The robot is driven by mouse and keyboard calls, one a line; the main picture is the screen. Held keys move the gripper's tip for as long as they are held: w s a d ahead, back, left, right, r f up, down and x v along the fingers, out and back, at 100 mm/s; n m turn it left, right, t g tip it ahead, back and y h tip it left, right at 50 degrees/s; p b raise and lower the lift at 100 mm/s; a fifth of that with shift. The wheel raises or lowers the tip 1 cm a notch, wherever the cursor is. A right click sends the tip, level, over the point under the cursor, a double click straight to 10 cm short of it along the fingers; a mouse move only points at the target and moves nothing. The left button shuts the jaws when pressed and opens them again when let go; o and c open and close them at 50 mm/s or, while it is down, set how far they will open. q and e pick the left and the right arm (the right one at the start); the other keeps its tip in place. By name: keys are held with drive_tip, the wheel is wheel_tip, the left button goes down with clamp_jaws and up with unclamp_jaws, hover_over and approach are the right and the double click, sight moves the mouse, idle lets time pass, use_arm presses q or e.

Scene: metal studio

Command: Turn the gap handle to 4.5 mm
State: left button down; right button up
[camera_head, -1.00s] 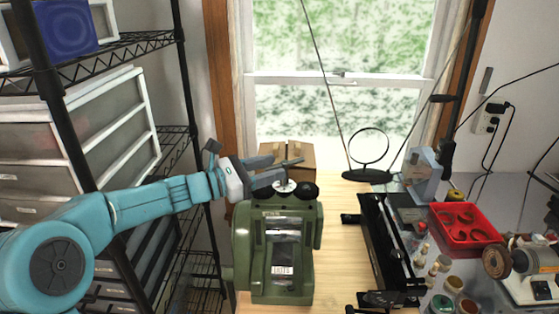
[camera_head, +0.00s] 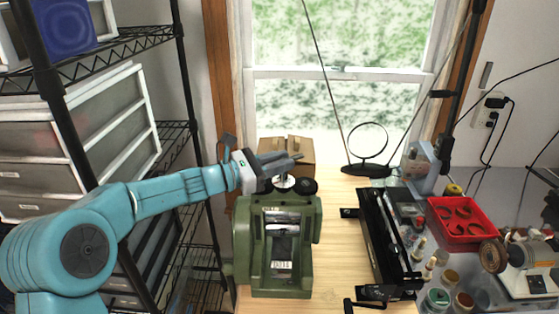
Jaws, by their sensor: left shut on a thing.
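A green rolling mill (camera_head: 244,252) stands upright on the wooden bench. On its top are a pale round dial (camera_head: 284,183) and dark round knobs, one of them a black knob (camera_head: 308,186) on the right. My left gripper (camera_head: 283,163) is above the dial, coming in from the left. Its fingers are close together and shut on the gap handle, which they mostly hide. The dial's marks are too small to read. My right gripper is not in view.
A cardboard box (camera_head: 298,152) stands behind the mill. A long black tool (camera_head: 381,240) lies to the right, with a red tray (camera_head: 463,231) and small jars beyond it. A wire shelf (camera_head: 130,42) stands on the left. Bare bench (camera_head: 338,225) shows right of the mill.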

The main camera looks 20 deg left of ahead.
use_arm(q)
drive_tip(key=m+g+h+p, duration=0.1)
drive_tip(key=p, duration=0.1)
drive_tip(key=m+g+h+p, duration=0.1)
drive_tip(key=g, duration=0.1)
drive_tip(key=shift+w+a+r+p, duration=0.1)
drive_tip(key=shift+w+r+p, duration=0.1)
drive_tip(key=shift+r+p, duration=0.15)
drive_tip(key=shift+f+m+g+h, duration=0.2)
drive_tip(key=shift+m+g+h, duration=0.3)
drive_tip(key=shift+f+m+g+h+p, duration=0.15)
drive_tip(key=shift+m+g+h+p, duration=0.25)
drive_tip(key=shift+m+g, duration=0.6)
drive_tip(key=shift+w+m+g+h, duration=0.1)
drive_tip(key=shift+m+g+h, duration=0.25)
drive_tip(key=shift+g, duration=0.85)
drive_tip(key=c, duration=1.1)
unclamp_jaws()
